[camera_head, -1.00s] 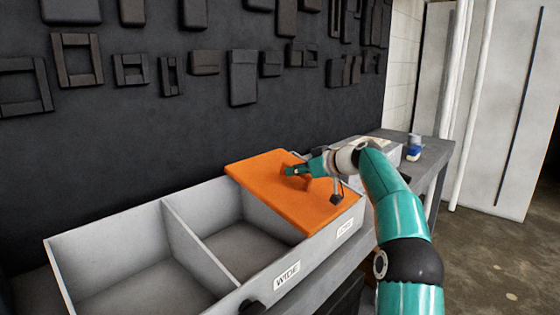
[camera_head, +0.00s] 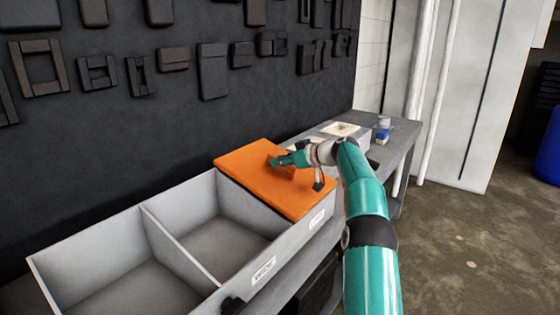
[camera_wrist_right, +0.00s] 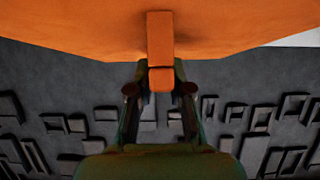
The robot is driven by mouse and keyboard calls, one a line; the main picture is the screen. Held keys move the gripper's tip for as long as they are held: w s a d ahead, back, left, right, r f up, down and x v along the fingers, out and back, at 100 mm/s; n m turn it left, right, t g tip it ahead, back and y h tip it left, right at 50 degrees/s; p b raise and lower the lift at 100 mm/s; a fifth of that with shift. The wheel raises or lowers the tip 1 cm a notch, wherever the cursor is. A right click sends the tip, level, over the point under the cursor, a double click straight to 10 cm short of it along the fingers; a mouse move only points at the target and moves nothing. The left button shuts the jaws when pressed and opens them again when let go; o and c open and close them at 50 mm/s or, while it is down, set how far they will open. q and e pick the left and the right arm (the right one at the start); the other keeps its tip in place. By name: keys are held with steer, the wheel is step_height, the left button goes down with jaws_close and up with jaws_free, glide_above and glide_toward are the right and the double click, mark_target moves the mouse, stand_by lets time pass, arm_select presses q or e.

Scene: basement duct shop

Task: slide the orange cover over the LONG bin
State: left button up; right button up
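The orange cover (camera_head: 270,180) is a flat panel lying on the right end of the grey bin box (camera_head: 245,262). Under it, the front wall carries a label (camera_head: 317,219) that seems to read LONG. The compartment (camera_head: 225,240) behind the WIDE label (camera_head: 263,270) is largely uncovered, and so is the left compartment. My right gripper (camera_head: 277,161) is at the cover's raised handle. In the right wrist view, the fingers (camera_wrist_right: 160,92) stand on both sides of the orange handle (camera_wrist_right: 160,45) and appear closed on it.
The box stands on a grey bench (camera_head: 400,140) along a dark wall with hung black parts. Beyond the box are a pale tray (camera_head: 341,129) and a small blue-and-white container (camera_head: 383,133). White pipes (camera_head: 428,100) rise behind the bench. Open floor lies to the right.

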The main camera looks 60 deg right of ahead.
steer(key=o, duration=0.3)
steer(key=shift+d, duration=0.2)
steer(key=shift+o, duration=0.2)
steer(key=shift+a, duration=0.1)
steer(key=v, duration=1.2)
